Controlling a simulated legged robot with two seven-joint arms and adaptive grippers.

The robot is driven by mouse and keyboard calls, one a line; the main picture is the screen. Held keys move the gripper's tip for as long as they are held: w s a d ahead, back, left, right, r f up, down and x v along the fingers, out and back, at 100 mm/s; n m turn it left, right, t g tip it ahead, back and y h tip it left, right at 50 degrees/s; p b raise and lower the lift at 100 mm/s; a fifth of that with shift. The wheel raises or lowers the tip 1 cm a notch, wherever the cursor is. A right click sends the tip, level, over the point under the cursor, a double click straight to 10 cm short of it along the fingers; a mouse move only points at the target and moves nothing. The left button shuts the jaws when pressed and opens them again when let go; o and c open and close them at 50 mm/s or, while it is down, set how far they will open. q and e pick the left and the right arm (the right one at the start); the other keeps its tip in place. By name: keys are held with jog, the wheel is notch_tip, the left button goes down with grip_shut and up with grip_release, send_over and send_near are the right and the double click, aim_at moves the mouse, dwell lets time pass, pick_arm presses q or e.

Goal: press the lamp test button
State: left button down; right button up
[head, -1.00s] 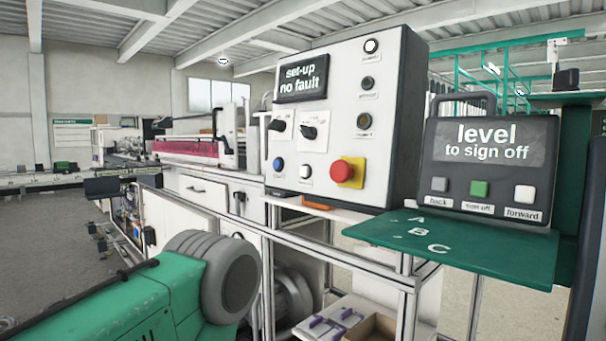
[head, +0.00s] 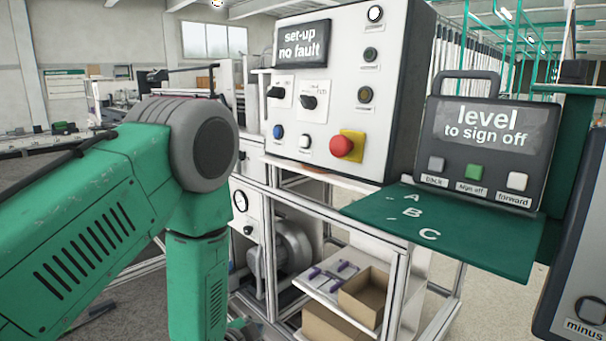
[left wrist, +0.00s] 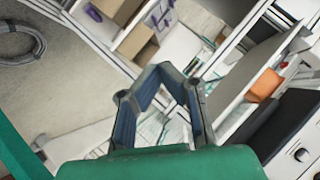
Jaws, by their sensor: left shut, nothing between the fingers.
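The white control panel (head: 335,75) stands at centre with a display reading "set-up no fault". Low on it are a blue button (head: 278,131), a white button (head: 305,142) and a red mushroom button (head: 342,146) on yellow. Their small labels are unreadable, so I cannot tell which is lamp test. My left arm's green forearm hangs down left of the panel; its gripper is barely visible at the bottom edge. In the left wrist view my left gripper (left wrist: 162,70) is shut and empty, above the frame's lower shelf and clear of the panel. My right gripper is not visible.
A terminal (head: 475,145) reading "level to sign off" stands right of the panel behind a green shelf (head: 450,235) marked A, B, C. Cardboard boxes (head: 365,295) sit on a lower shelf. A dark box labelled "minus" (head: 585,290) is at the right edge.

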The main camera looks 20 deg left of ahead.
aim_at(304, 141)
pick_arm(q)
jog(key=w+a+r+m+t+y+p, duration=0.1)
jog(key=w+r+m+t+p, duration=0.1)
jog(key=r, duration=1)
jog(key=w+a+r+m+t+p, duration=0.1)
jog(key=w+r+t, duration=0.4)
jog(key=r, duration=0.8)
jog(key=w+a+r+m+t+y+p, duration=0.1)
jog(key=w+r, duration=0.5)
jog(key=r, duration=0.7)
jog(key=a+m+t+p, duration=0.1)
jog(key=m+t+p, duration=0.1)
jog(key=m+t, duration=0.1)
jog(key=shift+y+p, duration=0.3)
jog(key=shift+p, duration=0.05)
jog(key=shift+f, duration=0.1)
jog(key=shift+w+d+f+b, duration=0.2)
jog(key=shift+w+d+b, duration=0.25)
jog(key=shift+w, duration=0.9)
jog(key=shift+w+d+f+b, duration=0.2)
jog(key=shift+w+d, duration=0.5)
jog(key=shift+w, duration=0.6)
jog(key=shift+w+d+f+b, duration=0.2)
jog(key=shift+w+d+b, duration=0.25)
jog(key=shift+w, duration=0.9)
jog(key=shift+d, duration=0.1)
